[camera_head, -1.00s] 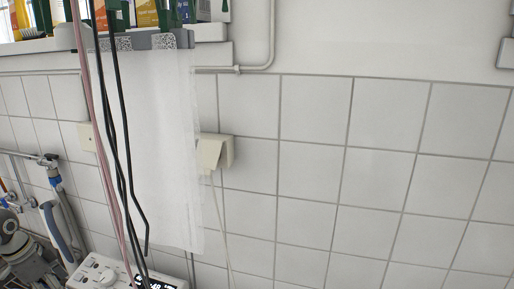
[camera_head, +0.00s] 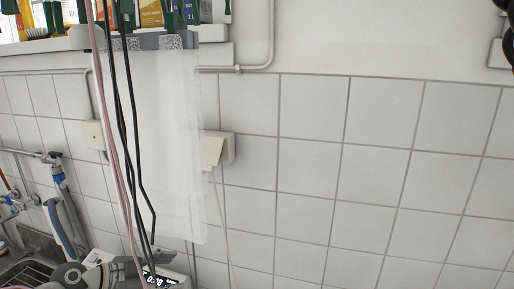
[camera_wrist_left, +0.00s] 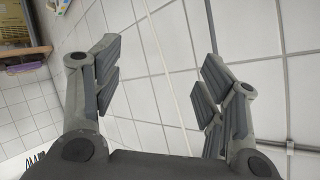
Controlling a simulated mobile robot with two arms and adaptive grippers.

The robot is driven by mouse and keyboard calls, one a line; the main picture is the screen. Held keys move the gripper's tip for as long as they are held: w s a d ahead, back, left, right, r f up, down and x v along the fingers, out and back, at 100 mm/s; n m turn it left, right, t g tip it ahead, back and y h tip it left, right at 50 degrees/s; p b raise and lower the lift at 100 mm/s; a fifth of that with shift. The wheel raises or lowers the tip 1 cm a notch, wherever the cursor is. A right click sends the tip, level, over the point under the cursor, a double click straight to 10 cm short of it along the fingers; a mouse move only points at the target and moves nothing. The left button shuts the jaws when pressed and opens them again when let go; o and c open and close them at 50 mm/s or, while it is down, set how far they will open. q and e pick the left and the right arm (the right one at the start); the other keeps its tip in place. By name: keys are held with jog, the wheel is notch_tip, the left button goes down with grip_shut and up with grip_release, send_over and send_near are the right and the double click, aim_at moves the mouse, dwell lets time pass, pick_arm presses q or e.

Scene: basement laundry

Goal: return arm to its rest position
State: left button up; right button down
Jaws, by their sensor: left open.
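My left gripper (camera_wrist_left: 158,85) is in the left wrist view, with its two grey padded fingers wide apart. Nothing is held between them. Behind the gap is the white tiled wall, with a thin pale cord running down it. In the head view, a grey jointed part of my left arm (camera_head: 72,274) is at the bottom left edge, mostly cut off, in front of a white appliance with a lit display (camera_head: 163,278). My right gripper is in neither view.
Pink and black cables (camera_head: 122,125) hang before a translucent white sheet (camera_head: 165,150) under a shelf of boxes. A beige wall socket (camera_head: 217,150) has a cord. Taps and hoses (camera_head: 58,185) are at left.

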pick_arm(q)
jog(key=s+d+r+n+t, duration=0.1)
jog(key=d+r+n+t, duration=0.4)
jog(key=d+r+t, duration=0.3)
jog(key=s+a+f+n+g+y, duration=0.2)
jog(key=s+a+f+n+y, duration=0.75)
jog(key=f+y, duration=0.25)
jog(key=s+d+f+g+h, duration=0.15)
jog(key=s+f+g, duration=0.35)
jog(key=s, duration=0.6)
jog(key=s+d+f+g, duration=0.2)
jog(key=s+f+g, duration=0.35)
jog(key=s, duration=0.65)
notch_tip(320, 180, down, 29)
jog(key=s+g+b, duration=0.1)
jog(key=s+b, duration=0.1)
jog(key=s+a+f+m+g, duration=0.1)
jog(key=s+a+f, duration=0.1)
jog(key=s+f, duration=1.4)
jog(key=shift+s+a+f+b, duration=0.25)
jog(key=shift+s+a+b, duration=0.1)
jog(key=shift+s+a, duration=0.05)
